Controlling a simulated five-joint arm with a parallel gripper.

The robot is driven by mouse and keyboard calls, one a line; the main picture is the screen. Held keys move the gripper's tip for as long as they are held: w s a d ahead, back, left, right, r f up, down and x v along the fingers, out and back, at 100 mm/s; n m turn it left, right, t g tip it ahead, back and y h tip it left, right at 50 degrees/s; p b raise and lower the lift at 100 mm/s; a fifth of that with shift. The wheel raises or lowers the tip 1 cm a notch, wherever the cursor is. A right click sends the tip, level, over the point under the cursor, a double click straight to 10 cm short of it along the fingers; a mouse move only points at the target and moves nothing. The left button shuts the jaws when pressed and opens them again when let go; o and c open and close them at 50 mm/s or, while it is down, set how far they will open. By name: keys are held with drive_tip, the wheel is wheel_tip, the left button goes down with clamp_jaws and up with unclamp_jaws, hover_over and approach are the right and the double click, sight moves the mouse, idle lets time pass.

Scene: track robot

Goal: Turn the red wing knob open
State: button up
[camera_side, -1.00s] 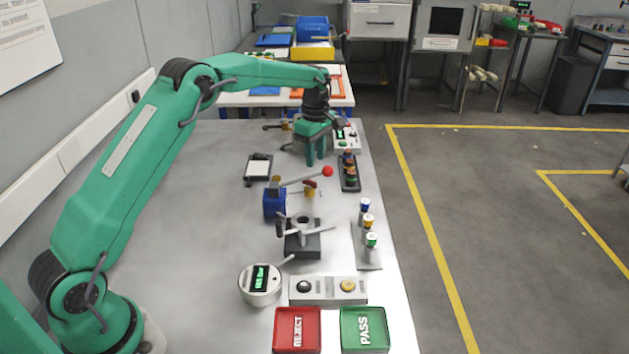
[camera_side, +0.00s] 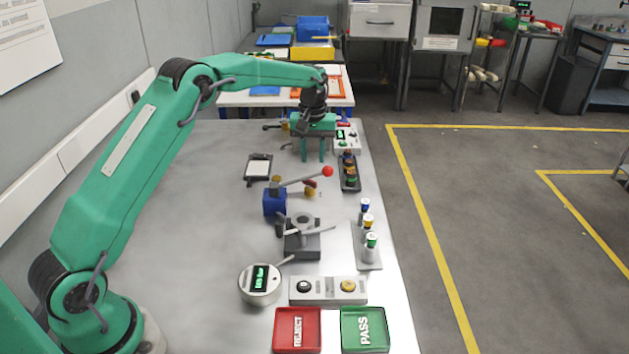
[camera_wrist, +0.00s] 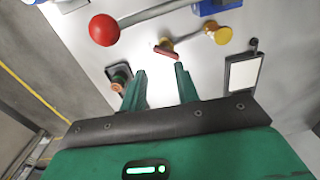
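The red wing knob (camera_side: 310,183) is a small dark red bar beside the blue block in the side view. In the wrist view the red wing knob (camera_wrist: 164,50) sits on a brass-yellow stem, just beyond my fingertips and roughly between them in picture direction. My gripper (camera_side: 313,159) points down behind the knob, above the table, with its two green fingers apart. It also shows in the wrist view (camera_wrist: 158,70), open, with nothing between the fingers and not touching the knob.
A lever with a red ball (camera_side: 327,171) reaches close in front of the knob from the blue block (camera_side: 274,202). A yellow knob (camera_wrist: 221,35) is nearby. A black-framed white pad (camera_side: 258,168) lies left.

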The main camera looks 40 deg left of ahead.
sight(310, 183)
drive_tip(key=m, duration=0.6)
drive_tip(key=shift+a+m, duration=0.25)
drive_tip(key=shift+m, duration=0.15)
drive_tip(key=m, duration=0.5)
drive_tip(key=shift+a, duration=0.2)
drive_tip(key=m, duration=0.7)
drive_tip(key=shift+s+a, duration=0.1)
drive_tip(key=shift+a, duration=0.1)
drive_tip(key=m, duration=0.6)
drive_tip(key=shift+a, duration=0.2)
drive_tip(key=shift+f, duration=0.15)
drive_tip(key=shift+f, duration=3.75)
clamp_jaws()
